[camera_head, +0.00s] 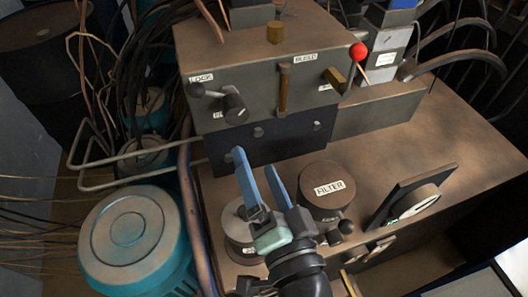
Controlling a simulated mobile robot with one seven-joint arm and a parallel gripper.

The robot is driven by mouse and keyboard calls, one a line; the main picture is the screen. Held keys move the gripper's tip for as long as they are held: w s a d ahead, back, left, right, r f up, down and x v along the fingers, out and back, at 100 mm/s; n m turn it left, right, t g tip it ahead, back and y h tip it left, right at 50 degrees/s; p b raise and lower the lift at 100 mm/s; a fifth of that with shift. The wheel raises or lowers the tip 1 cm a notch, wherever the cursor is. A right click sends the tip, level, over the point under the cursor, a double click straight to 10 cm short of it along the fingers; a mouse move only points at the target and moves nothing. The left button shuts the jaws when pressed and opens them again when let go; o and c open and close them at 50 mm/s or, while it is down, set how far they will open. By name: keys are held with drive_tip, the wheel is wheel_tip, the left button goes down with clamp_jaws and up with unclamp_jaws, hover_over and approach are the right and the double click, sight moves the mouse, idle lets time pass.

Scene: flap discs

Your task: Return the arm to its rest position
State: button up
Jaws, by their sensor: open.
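My gripper (259,176) is in the lower middle of the head view, with two long blue fingers spread apart. Nothing shows between the fingers. They point up and away, in front of the dark lower face of the valve block (262,95). My wrist and arm come in from the bottom edge. The gripper hides part of a grey round cap (238,226) behind it on the left. Whether the fingers touch the block's face, I cannot tell.
A round filter housing (327,187) stands close right of my gripper. A tilted gauge panel (415,200) is further right. A teal motor (135,240) and bent metal pipes (120,155) are at left. Bare brown tank top (460,130) lies at right. Black hoses (455,60) fill the upper right.

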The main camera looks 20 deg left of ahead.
drive_tip(key=w+d+r+n+t+h+p, duration=0.2)
drive_tip(key=w+r+t+p, duration=0.1)
drive_tip(key=r, duration=0.9)
drive_tip(key=w+d+r+n+t+h+p, duration=0.1)
drive_tip(key=w+r+n+t+p, duration=0.15)
drive_tip(key=r, duration=1.05)
drive_tip(key=s+d+r+t+h+p, duration=0.1)
drive_tip(key=s+d+r+t+h, duration=0.1)
drive_tip(key=r, duration=0.5)
drive_tip(key=s+d+r+t+h, duration=0.1)
drive_tip(key=s+r+t+h, duration=0.1)
drive_tip(key=r, duration=0.6)
drive_tip(key=s+d+r+t+h+p, duration=0.1)
drive_tip(key=s+d+r+t+h, duration=0.1)
drive_tip(key=r, duration=0.6)
drive_tip(key=shift+s+d+m+t+h+p, duration=0.15)
drive_tip(key=shift+d+m+t+h+p, duration=0.2)
drive_tip(key=shift+t+h, duration=0.15)
drive_tip(key=shift+a, duration=0.1)
